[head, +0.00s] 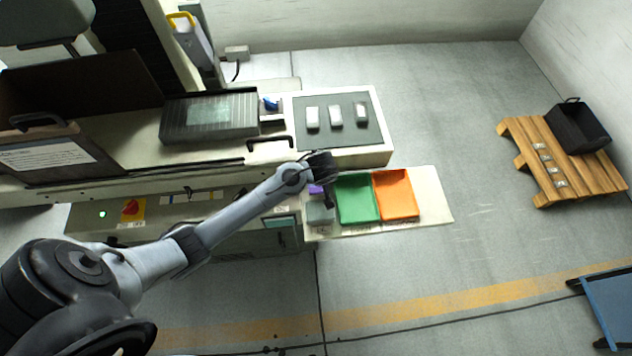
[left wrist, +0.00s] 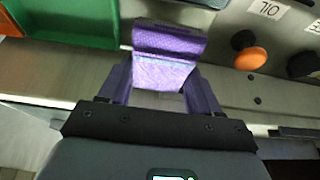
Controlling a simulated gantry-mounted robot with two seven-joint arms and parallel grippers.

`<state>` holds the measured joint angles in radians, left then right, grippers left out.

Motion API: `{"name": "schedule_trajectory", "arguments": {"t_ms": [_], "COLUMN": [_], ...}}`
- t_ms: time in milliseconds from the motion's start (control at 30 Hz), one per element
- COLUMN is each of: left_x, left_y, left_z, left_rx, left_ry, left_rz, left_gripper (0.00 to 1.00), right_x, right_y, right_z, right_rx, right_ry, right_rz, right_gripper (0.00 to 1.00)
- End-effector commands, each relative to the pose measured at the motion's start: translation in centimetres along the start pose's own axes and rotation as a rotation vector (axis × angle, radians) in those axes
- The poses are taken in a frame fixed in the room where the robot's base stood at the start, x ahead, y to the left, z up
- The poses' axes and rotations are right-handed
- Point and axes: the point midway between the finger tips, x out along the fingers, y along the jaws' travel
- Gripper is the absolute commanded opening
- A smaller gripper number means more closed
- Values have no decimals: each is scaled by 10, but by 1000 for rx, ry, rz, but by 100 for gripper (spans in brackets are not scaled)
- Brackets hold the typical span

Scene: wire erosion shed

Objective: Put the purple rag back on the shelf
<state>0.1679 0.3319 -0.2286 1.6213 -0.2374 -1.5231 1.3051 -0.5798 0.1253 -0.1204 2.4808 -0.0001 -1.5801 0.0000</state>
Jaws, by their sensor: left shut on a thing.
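A purple rag (left wrist: 165,62) is between the two fingers of my left gripper (left wrist: 160,80), which is shut on it. In the head view only a small bit of the rag (head: 315,189) shows beside the left gripper (head: 327,192); the wrist hides the rest. The gripper is at the left end of the pale shelf (head: 436,208), beside the green tray (head: 357,198). I cannot tell whether the rag touches the shelf. My right gripper is not in view.
An orange tray (head: 397,194) stands right of the green one. A grey square (head: 320,213) lies at the shelf's left end. The machine's control panel with an orange knob (left wrist: 250,58) is close by. Floor right of the shelf is clear up to a wooden pallet (head: 540,190).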

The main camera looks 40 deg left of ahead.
Motion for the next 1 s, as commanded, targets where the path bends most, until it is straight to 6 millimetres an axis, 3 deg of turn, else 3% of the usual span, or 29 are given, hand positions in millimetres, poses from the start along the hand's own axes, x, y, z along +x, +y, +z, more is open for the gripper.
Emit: {"name": "schedule_trajectory", "arguments": {"t_ms": [233, 500, 933, 967, 1000], "left_x": [11, 39, 44, 44, 44], "left_y": [-3, -3, -3, -3, -3], "left_z": [0, 12, 15, 15, 14], "left_rx": [2, 2, 0, 0, 0], "left_ry": [0, 1, 0, 0, 0], "left_rz": [-2, -2, -2, -2, -2], "left_gripper": [34, 34, 34, 66, 72], "right_x": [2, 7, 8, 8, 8], "right_y": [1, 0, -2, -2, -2], "right_z": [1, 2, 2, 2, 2], "right_rx": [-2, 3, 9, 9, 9], "right_ry": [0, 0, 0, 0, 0], "right_rz": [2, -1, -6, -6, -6], "right_gripper": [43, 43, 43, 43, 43]}}
